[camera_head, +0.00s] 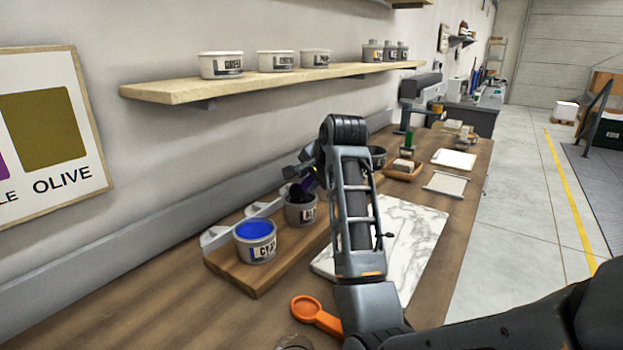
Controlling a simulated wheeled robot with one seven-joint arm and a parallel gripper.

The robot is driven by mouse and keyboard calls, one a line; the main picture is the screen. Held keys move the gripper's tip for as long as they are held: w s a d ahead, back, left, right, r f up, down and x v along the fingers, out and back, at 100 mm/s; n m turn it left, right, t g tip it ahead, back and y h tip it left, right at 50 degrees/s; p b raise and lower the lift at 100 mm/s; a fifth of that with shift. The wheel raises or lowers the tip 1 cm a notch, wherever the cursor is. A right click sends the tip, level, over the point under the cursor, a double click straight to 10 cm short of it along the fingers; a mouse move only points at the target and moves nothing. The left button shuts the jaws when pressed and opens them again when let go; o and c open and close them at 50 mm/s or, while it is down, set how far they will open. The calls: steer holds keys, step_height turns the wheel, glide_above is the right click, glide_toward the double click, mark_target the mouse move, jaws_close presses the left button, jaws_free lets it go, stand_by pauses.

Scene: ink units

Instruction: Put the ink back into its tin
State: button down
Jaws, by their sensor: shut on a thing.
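My gripper (303,184), partly hidden behind my arm, is over the second tin (302,213) on the wooden rack. It is shut on a small dark thing with purple on it (312,182), mostly hidden by the gripper. The tin is grey with a partly hidden label, and something dark shows at its mouth. I cannot tell whether the held thing touches the tin. A grey tin of blue ink (256,250), its label starting "CY", stands open to the left. A white marble slab (415,240) lies right of my arm; no ink shows on its visible part.
An orange scoop-like tool (316,313) lies on the wooden bench near the front, beside a partly visible round clear thing (293,342). Lidded tins (221,65) stand on the wall shelf (185,92). A wooden tray (402,172) and a white pad (454,159) are farther back.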

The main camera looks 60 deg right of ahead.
steer(key=shift+r, duration=0.15)
step_height(320, 180, up, 8)
steer(key=p, duration=0.5)
steer(key=shift+r, duration=0.15)
stand_by(0.4)
